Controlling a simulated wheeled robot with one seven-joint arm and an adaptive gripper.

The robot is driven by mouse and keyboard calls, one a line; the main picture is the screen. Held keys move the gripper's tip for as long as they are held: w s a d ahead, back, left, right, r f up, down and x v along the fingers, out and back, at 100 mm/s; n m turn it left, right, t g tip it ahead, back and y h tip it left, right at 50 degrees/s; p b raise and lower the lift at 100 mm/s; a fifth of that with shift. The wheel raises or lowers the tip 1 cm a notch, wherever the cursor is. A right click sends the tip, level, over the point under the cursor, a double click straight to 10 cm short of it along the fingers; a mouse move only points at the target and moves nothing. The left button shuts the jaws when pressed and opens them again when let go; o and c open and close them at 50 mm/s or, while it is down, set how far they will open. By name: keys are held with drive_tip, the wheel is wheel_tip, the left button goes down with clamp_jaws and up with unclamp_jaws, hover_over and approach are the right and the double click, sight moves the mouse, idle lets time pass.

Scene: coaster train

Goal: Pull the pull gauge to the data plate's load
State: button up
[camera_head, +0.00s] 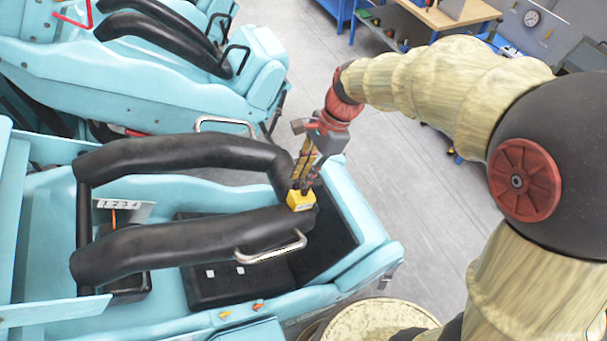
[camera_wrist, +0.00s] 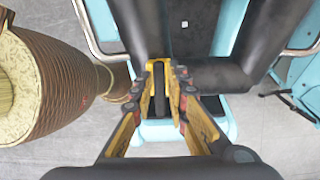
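The pull gauge, a small yellow block (camera_head: 301,200), is at the right end of the near black padded restraint bar (camera_head: 190,238). My gripper (camera_head: 303,186) comes down onto it from above. In the wrist view, my gripper's fingers (camera_wrist: 161,75) stand close together with a narrow dark piece between them, which looks like part of the gauge. The gauge's reading is not visible. A pale plate with dark digits (camera_head: 124,208) stands at the left of the car; its digits are too small to read surely, and I cannot tell if it is the data plate.
The light-blue coaster car (camera_head: 350,215) surrounds the black seat (camera_head: 235,285). Metal grab handles (camera_head: 272,250) stick out beside the padded bars. Another blue car (camera_head: 150,75) stands behind. A workbench (camera_head: 440,15) and a wall dial (camera_head: 531,18) are at the back. Grey floor is open between.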

drive_tip(key=o, duration=0.4)
drive_tip(key=shift+o, duration=0.2)
drive_tip(key=v, duration=1.2)
